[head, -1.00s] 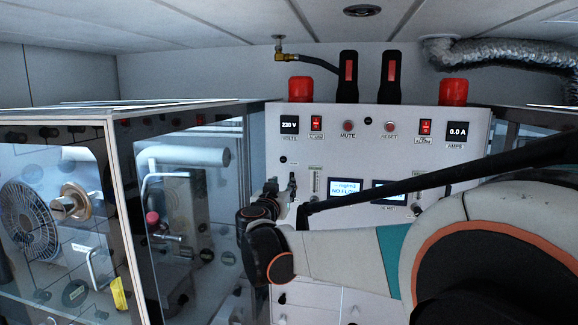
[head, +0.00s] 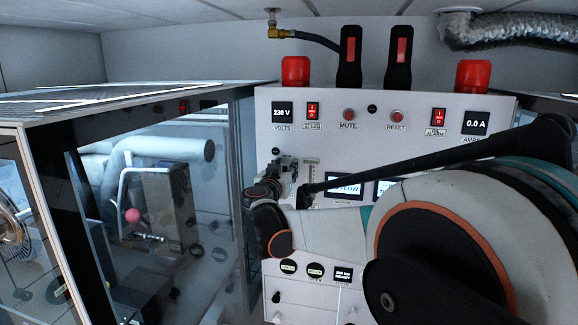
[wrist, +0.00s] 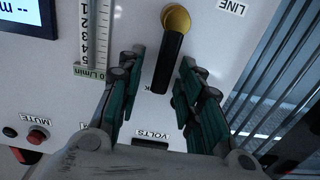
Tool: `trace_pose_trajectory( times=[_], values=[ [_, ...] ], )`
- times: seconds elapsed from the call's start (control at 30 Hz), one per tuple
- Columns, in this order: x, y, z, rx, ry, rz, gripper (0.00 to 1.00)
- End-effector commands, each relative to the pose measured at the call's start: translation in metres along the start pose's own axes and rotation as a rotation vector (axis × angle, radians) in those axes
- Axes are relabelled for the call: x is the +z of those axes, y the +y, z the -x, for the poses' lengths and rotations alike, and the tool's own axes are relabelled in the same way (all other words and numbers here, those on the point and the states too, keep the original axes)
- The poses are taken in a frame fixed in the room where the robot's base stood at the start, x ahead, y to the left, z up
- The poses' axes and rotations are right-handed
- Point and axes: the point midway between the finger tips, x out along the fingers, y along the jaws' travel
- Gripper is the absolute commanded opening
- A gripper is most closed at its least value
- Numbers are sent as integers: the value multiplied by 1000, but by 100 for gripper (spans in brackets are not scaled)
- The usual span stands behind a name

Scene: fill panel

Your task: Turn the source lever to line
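The source lever has a black handle (wrist: 167,65) on a brass hub. In the wrist view, which shows the panel upside down, the handle points down from the hub toward a partly hidden label ending in "K". The "LINE" label (wrist: 233,6) lies to the right of the hub. My gripper (wrist: 163,78) is open, with one teal-padded finger on each side of the handle. Gaps show between the fingers and the handle, and I see no clear contact. In the head view my gripper (head: 287,172) is at the panel's left edge, where I cannot make out the lever.
The white panel (head: 330,104) carries red lamps, switches and displays. A flow gauge (wrist: 95,35) stands left of the lever in the wrist view. A glass-sided cabinet (head: 165,190) stands close left of my gripper. My arm crosses the panel's lower right.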

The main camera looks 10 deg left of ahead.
Motion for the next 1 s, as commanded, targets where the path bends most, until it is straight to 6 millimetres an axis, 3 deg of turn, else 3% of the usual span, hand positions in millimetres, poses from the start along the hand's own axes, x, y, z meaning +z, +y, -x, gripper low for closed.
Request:
trace_pose_trajectory(
  times=[0.27, 0.4, 0.43, 1.0],
  values=[
    [0, 0, 0, 0, 0, 0, 33],
    [0, 0, 0, 0, 0, 0, 2],
    [0, 0, 0, 0, 0, 0, 0],
    [3, -8, 0, 0, 0, 113, 0]
  ],
)
